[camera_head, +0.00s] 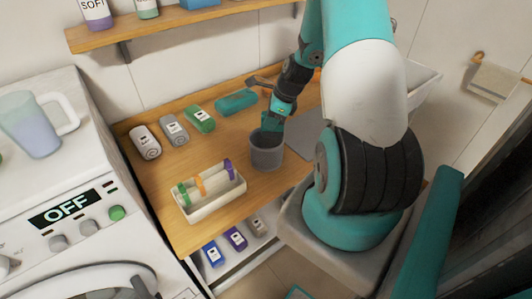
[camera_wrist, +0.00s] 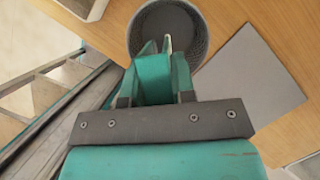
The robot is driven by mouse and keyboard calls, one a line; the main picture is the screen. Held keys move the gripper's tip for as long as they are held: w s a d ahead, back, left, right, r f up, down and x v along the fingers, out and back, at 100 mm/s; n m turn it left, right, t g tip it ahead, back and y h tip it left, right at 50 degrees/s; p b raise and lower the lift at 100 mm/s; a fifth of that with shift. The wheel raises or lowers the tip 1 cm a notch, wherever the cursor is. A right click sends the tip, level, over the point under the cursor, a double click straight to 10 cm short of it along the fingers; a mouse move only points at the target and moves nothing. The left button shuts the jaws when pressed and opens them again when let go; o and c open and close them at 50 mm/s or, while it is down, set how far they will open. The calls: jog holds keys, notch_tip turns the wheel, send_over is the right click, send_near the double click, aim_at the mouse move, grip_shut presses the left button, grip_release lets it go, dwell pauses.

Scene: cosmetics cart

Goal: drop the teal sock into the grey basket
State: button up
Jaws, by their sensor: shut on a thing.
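The grey basket (camera_head: 266,158) stands on the wooden top, left of the grey board. In the wrist view the basket (camera_wrist: 203,32) opens just beyond my fingertips. My gripper (camera_head: 271,124) is over the basket's mouth in the head view. It is shut on the teal sock (camera_head: 267,137), which hangs low at the basket's rim and is partly hidden. In the wrist view my gripper (camera_wrist: 160,55) shows teal cloth between its fingers, hard to tell apart from their own teal colour.
A white tray (camera_head: 214,205) with coloured items stands front left of the basket. Several rolled items, one of them green (camera_head: 200,119), lie behind it, with a teal roll (camera_head: 237,103) at the back. The grey board (camera_wrist: 250,72) is bare. A washing machine (camera_head: 65,215) stands at left.

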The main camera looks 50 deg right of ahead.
jog(key=o, duration=1)
jog(key=b+v, duration=0.3)
jog(key=v, duration=1.4)
jog(key=shift+r+b, duration=0.25)
jog(key=shift+b, duration=0.05)
jog(key=w+a+n+g+y+b, duration=0.1)
jog(key=w+a+n+b, duration=0.1)
jog(key=a+n, duration=0.8)
jog(key=w+a+n+g+b, duration=0.15)
jog(key=a+n, duration=0.45)
jog(key=a, duration=0.7)
jog(key=s+a+f+n+b, duration=0.1)
jog(key=s+a+n+b, duration=0.1)
jog(key=s+a+n, duration=0.4)
jog(key=s+a+f+n+g+b, duration=0.1)
jog(key=s+a+f+n+b, duration=0.1)
jog(key=s+a+n, duration=0.5)
jog(key=a+n, duration=0.6)
jog(key=n, duration=0.1)
jog(key=shift+s+y, duration=0.25)
jog(key=shift+y, duration=0.05)
